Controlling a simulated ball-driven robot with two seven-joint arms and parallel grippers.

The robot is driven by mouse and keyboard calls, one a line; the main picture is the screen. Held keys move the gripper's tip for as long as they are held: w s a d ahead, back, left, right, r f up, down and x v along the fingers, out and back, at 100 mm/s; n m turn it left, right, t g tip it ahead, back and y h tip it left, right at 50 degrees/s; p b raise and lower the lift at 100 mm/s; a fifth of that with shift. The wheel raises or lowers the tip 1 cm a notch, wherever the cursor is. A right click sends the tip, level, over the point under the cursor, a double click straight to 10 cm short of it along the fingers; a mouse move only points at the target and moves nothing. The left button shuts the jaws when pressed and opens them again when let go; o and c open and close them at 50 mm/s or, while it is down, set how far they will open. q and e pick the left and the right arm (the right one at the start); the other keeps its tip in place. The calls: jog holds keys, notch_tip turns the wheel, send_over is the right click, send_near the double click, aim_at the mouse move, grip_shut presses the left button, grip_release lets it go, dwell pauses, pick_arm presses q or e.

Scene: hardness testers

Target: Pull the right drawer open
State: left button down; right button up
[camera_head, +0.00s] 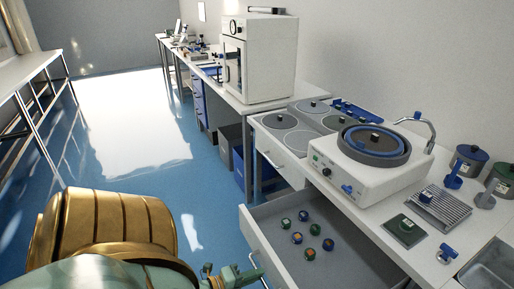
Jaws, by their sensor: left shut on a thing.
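The right drawer (306,232) stands pulled out below the bench, and its inside shows. Several small round samples with green, blue and orange colours lie on its grey floor. Its metal handle (258,268) is on the front at the bottom of the view. My left gripper (250,275) comes in from the lower left and is shut on this handle; the fingers are small and partly cut off by the lower edge. My right gripper is out of view.
A polishing machine (345,185) with a round wheel and a bent tap stands above the open drawer. A white cabinet device (270,60) stands farther back. Blue floor (205,190) is clear left of the drawer.

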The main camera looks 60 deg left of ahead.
pick_arm(q)
jog(key=c, duration=1.5)
grip_release()
jog(key=p+v, duration=0.2)
jog(key=v, duration=1.4)
jog(key=shift+s+a, duration=0.1)
jog(key=shift+s, duration=0.1)
